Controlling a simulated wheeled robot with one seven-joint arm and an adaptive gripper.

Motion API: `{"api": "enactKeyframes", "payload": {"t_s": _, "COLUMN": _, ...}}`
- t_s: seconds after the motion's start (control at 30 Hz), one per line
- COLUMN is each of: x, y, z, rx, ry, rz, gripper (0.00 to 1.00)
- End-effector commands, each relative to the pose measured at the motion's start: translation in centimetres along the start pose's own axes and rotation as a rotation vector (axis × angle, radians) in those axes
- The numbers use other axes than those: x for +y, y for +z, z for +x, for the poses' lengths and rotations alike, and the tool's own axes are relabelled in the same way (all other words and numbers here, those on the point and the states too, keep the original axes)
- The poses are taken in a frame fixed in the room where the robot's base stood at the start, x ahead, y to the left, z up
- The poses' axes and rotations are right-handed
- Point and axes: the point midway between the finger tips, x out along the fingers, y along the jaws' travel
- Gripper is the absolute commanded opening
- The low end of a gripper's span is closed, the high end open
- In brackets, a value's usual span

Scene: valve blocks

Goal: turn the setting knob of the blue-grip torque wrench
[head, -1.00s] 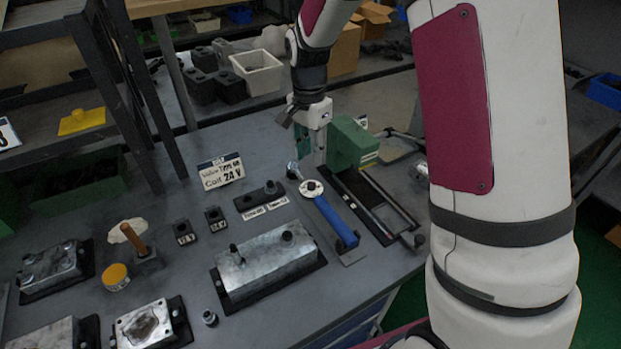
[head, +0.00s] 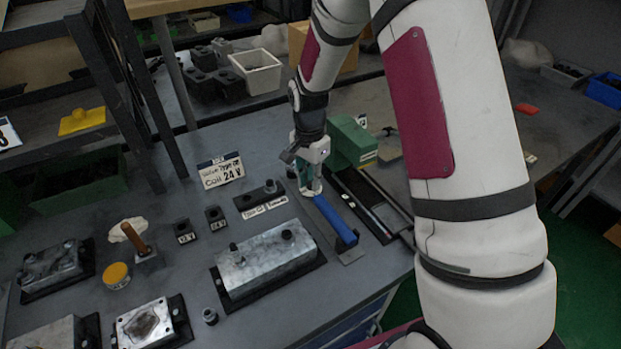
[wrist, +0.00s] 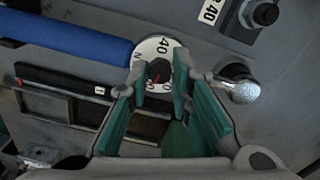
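The torque wrench has a blue grip (head: 335,219) and lies on the grey bench; the grip also shows at the upper left of the wrist view (wrist: 70,38). Its white dial (wrist: 157,47) carries numbers and a small black setting knob (wrist: 158,72) with a red mark. The round metal wrench head (wrist: 240,90) lies to the right in the wrist view. My gripper (head: 309,190) points down over the dial. In the wrist view its green-padded fingers (wrist: 160,88) stand apart on either side of the knob, with a gap showing. In the head view my gripper hides most of the dial.
A silver valve block (head: 268,258) lies left of the wrench, and a small dark plate with labels (head: 260,195) lies behind it. A green box (head: 352,142) and a dark rail tray (head: 372,205) stand close on the right. A "Coil 24 V" sign (head: 221,172) stands at the back.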

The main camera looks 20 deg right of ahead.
Motion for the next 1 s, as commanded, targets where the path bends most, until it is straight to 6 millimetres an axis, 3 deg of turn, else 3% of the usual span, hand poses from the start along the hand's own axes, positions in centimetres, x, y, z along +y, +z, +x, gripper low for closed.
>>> {"api": "enactKeyframes", "payload": {"t_s": 0.57, "x": -0.06, "y": -0.01, "z": -0.04, "rx": 0.002, "ry": -0.001, "rz": -0.088, "gripper": 0.0}}
{"api": "enactKeyframes", "payload": {"t_s": 1.0, "x": -0.04, "y": -0.02, "z": -0.05, "rx": 0.01, "ry": -0.002, "rz": -0.46, "gripper": 0.0}}
